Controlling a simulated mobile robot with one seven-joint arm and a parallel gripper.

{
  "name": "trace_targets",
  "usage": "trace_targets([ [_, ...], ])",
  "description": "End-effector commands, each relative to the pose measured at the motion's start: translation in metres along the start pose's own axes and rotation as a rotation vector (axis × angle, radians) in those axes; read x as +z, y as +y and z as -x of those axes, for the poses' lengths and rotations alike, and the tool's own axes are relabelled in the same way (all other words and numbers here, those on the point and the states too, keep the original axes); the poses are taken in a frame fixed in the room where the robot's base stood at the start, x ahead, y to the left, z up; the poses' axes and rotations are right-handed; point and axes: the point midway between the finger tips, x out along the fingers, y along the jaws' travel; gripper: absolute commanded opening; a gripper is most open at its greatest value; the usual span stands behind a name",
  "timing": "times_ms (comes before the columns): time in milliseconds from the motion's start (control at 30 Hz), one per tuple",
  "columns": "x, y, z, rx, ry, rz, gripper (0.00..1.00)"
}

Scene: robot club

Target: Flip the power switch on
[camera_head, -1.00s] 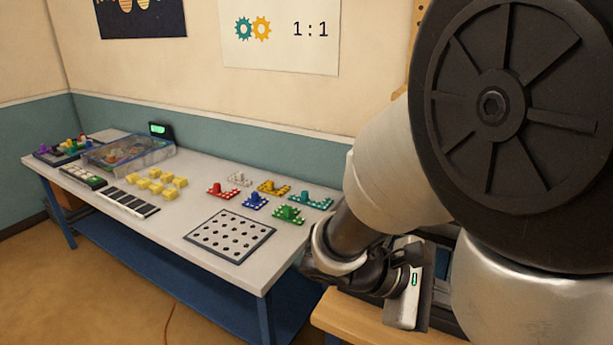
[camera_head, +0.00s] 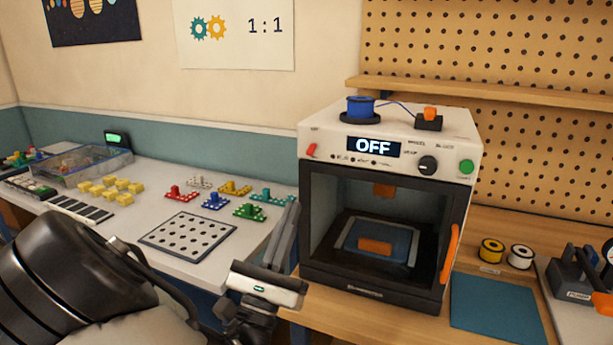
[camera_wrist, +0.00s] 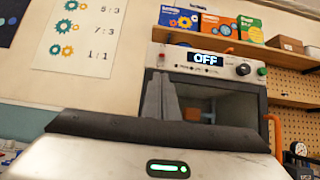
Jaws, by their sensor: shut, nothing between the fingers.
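A white 3D printer (camera_head: 318,190) stands on the wooden bench, and its display (camera_head: 373,146) reads OFF. A small red switch (camera_head: 311,150) sits at the upper left of its front panel. The switch also shows small in the wrist view (camera_wrist: 161,58), just above my fingers. My gripper (camera_head: 292,207) is shut and empty, in front of and below the switch at the printer's left side, pointing upward. In the wrist view my fingers (camera_wrist: 160,88) overlap the printer's left front edge. They appear apart from the switch.
The printer has a black knob (camera_head: 427,165), a green button (camera_head: 467,167) and an orange door handle (camera_head: 450,254). A blue spool (camera_head: 360,107) sits on top. A white table (camera_head: 175,266) with a perforated plate (camera_head: 188,252) and colored pieces stands at left. A pegboard (camera_head: 540,150) is behind.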

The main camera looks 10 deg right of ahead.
Motion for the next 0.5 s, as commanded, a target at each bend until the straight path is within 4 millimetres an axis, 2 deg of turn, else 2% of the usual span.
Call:
trace_targets([
  [267,0.000,-0.001,-0.006,-0.005,0.002,-0.002,0.00],
  [367,0.000,-0.001,-0.018,-0.007,0.002,-0.003,0.00],
  [500,-0.001,-0.002,-0.043,-0.009,0.002,-0.002,0.00],
])
